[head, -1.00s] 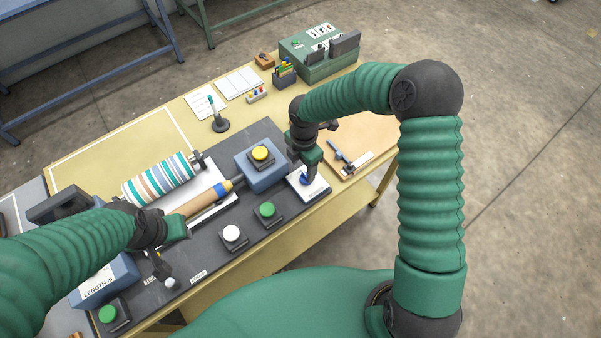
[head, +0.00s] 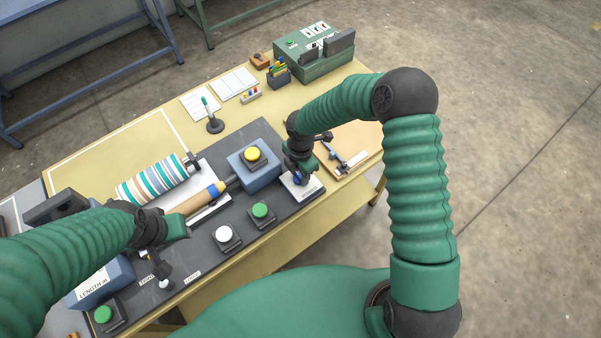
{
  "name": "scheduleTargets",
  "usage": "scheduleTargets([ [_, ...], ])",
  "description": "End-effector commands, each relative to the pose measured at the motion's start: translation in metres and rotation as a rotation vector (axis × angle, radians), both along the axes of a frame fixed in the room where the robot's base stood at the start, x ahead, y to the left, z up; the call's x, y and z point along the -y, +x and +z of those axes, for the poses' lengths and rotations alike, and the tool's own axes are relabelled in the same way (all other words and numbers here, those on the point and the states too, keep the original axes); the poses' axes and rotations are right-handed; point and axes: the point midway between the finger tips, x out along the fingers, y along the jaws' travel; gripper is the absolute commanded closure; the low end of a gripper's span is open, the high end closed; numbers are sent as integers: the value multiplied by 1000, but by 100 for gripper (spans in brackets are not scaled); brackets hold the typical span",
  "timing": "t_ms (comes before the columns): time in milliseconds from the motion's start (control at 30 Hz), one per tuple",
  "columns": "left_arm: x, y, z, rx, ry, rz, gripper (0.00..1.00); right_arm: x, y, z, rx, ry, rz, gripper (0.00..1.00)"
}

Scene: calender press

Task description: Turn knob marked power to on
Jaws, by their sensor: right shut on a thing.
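The power knob is a small blue knob (head: 296,179) on a white plate (head: 312,190) at the right end of the dark press panel. My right gripper (head: 299,174) is over the plate, pointing down, shut on the knob and hiding most of it. The plate's lettering and the knob's pointer are too small or covered to read. My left gripper (head: 160,256) hangs over the panel's left part, away from the knob; its fingers are too dark and small to judge.
Close by are a blue box with a yellow button (head: 253,154), a green button (head: 261,210) and a white button (head: 223,233). A striped roller (head: 152,180) lies left. The yellow table's front edge is near.

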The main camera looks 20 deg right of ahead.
Motion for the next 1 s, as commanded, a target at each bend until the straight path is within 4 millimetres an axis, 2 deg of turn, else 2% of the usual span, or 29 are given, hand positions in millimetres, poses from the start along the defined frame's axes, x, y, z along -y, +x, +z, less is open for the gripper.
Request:
scheduleTargets([
  [33,0,0,0,0,0,0,64,6,0,-1,-4,-13,-4,100],
  [633,0,0,0,0,0,1,64,1,-2,-1,-5,-10,-25,100],
  [1000,0,0,-1,0,0,1,64,1,-1,-1,-6,-10,-234,100],
])
